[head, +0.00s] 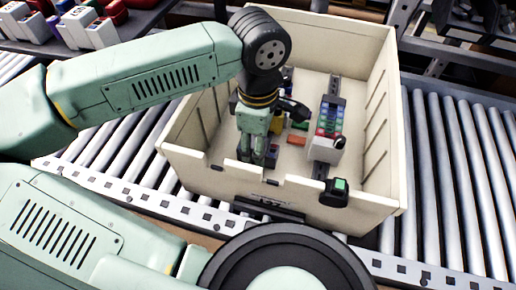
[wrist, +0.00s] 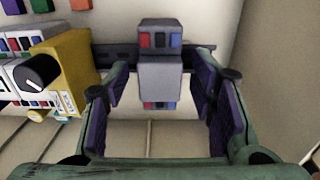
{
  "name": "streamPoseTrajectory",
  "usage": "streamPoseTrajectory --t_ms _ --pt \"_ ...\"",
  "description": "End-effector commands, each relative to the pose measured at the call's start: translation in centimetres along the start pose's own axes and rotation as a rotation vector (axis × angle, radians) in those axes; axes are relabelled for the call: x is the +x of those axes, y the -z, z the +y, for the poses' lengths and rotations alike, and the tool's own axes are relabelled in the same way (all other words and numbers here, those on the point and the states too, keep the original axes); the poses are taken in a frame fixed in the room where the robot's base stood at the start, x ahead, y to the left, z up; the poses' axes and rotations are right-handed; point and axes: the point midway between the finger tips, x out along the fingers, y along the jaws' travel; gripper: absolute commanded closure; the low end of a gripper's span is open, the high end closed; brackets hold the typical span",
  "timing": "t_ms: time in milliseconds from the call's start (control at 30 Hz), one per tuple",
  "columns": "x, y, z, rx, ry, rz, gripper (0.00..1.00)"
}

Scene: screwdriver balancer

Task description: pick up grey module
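In the wrist view the grey module (wrist: 159,78) is a grey block with red and blue patches at both ends. It is mounted across a dark rail (wrist: 116,55). My gripper (wrist: 162,82) is open, one dark-padded finger on each side of the module, with a visible gap on both sides. In the head view my gripper (head: 258,154) points down inside the cream bin (head: 235,182), near its front left part. The grey module cannot be made out clearly there; the arm and gripper hide part of the bin.
A yellow module (wrist: 72,68) with a black knob stands left of the grey one. A rail at the bin's right holds a row of coloured modules (head: 329,115). The bin's walls (head: 377,110) surround my gripper. Roller conveyors (head: 460,180) flank the bin.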

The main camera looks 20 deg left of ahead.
Motion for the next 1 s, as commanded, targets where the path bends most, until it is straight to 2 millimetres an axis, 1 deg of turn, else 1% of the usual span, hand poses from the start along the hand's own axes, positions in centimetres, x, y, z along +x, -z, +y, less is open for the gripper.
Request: streamPoseTrajectory --t_ms 33,67,700,1000 --pt "-0.01 0.00 0.00 0.000 0.000 0.000 0.55" --pt "-0.01 0.00 0.00 0.000 0.000 0.000 0.57" --pt "-0.04 0.01 0.00 0.000 0.000 0.000 0.99" --pt "-0.05 0.01 0.01 -0.001 0.000 0.000 1.00"
